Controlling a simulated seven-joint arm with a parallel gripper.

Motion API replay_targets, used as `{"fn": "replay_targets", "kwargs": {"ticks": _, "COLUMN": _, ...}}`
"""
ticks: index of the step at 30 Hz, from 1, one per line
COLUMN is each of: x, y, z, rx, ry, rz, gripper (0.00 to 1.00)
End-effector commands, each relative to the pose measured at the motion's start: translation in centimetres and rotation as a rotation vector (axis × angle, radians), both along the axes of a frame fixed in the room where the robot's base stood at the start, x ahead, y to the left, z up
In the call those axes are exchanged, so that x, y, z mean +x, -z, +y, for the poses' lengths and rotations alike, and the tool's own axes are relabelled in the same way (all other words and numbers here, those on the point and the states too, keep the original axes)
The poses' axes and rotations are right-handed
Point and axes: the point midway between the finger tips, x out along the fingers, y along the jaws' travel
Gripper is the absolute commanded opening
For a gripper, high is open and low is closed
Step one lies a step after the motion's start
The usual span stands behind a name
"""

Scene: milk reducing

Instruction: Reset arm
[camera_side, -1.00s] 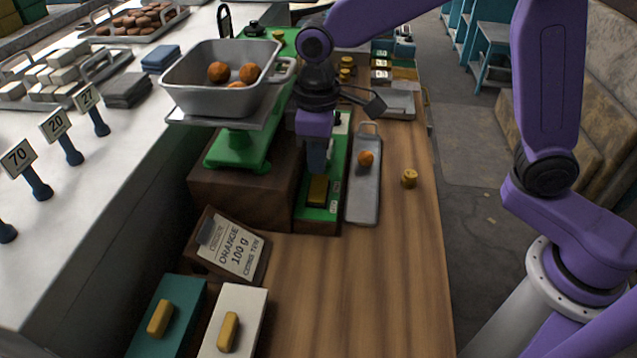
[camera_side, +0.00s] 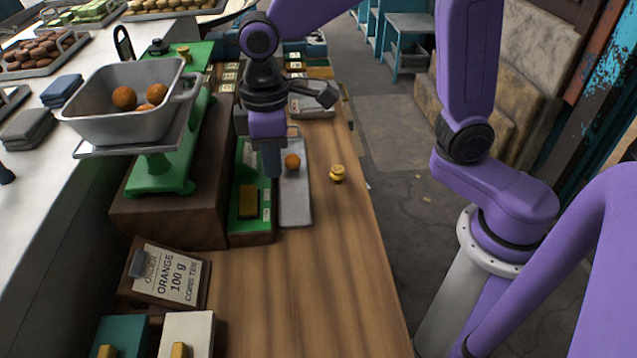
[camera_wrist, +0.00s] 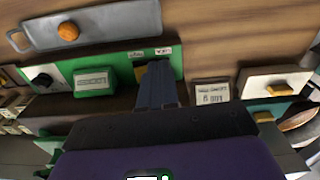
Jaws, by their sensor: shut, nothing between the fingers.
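My gripper (camera_side: 272,172) points down with its fingers together and nothing between them. In the side view it hangs over the gap between the green panel (camera_side: 249,222) and the grey tray (camera_side: 296,212). The fingers also show in the wrist view (camera_wrist: 157,75), overlapping the panel's edge. A yellow bar (camera_side: 248,201) sits on the panel. One orange ball (camera_side: 292,162) lies on the tray, just right of the fingers in the side view. My gripper's exact height above these is hard to tell.
A green scale (camera_side: 160,176) carries a grey pan (camera_side: 103,120) with several orange balls. A brass weight (camera_side: 337,174) stands right of the tray. An order sign (camera_side: 167,274) reads orange 100 g. The wooden counter (camera_side: 300,300) is clear in front.

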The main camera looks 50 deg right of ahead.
Motion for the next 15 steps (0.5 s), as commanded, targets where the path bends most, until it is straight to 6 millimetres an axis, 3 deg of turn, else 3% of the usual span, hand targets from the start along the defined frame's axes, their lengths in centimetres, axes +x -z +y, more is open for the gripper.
{"fn": "replay_targets", "kwargs": {"ticks": 15, "x": -12.3, "y": 0.5, "z": -9.6, "rx": 0.014, "ry": -0.16, "rz": -0.01, "gripper": 0.0}}
